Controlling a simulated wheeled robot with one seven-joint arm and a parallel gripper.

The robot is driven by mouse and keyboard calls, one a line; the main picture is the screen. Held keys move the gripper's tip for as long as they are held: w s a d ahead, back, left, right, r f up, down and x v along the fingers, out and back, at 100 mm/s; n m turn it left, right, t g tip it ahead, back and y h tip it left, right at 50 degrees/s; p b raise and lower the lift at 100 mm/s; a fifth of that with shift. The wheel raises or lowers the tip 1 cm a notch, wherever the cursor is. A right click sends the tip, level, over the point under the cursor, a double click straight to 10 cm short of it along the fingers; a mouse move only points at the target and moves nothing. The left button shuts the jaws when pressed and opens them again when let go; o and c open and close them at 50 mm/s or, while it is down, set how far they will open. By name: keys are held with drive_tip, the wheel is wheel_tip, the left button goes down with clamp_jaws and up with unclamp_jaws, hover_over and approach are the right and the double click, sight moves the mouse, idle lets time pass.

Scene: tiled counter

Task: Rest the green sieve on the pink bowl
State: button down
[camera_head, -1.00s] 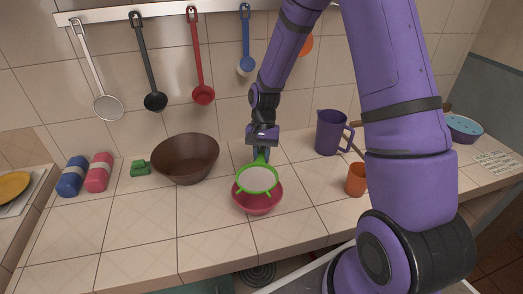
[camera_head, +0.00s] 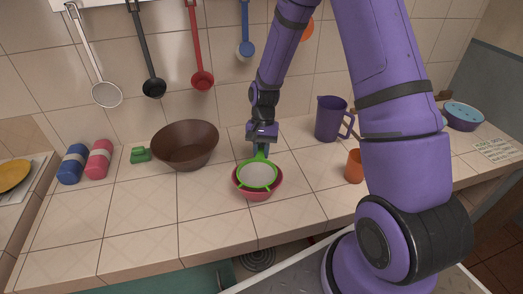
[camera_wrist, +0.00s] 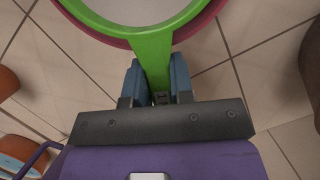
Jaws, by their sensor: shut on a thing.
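The green sieve (camera_head: 258,174) has a green rim and handle and a pale mesh. It sits over the pink bowl (camera_head: 259,195) on the tiled counter, its rim inside the bowl's outline. Whether it touches the bowl all round I cannot tell. My gripper (camera_head: 261,150) is behind the bowl, shut on the sieve's handle. In the wrist view the gripper's blue fingers (camera_wrist: 156,82) stand on both sides of the green handle (camera_wrist: 153,55). The pink bowl's edge (camera_wrist: 214,12) shows just beyond the sieve's rim there.
A brown bowl (camera_head: 186,146) stands to the left, with a green sponge (camera_head: 140,155) and blue and pink bottles (camera_head: 98,160) beyond. A purple jug (camera_head: 331,119) and an orange cup (camera_head: 354,167) stand right. Utensils hang above. The front left counter is clear.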

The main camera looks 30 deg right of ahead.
drive_tip(key=shift+s+f, duration=0.1)
drive_tip(key=shift+f, duration=0.05)
drive_tip(key=c, duration=0.9)
unclamp_jaws()
drive_tip(key=v, duration=1)
drive_tip(key=shift+w+d+r, duration=0.1)
drive_tip(key=shift+w+r, duration=0.1)
drive_tip(key=shift+r, duration=0.2)
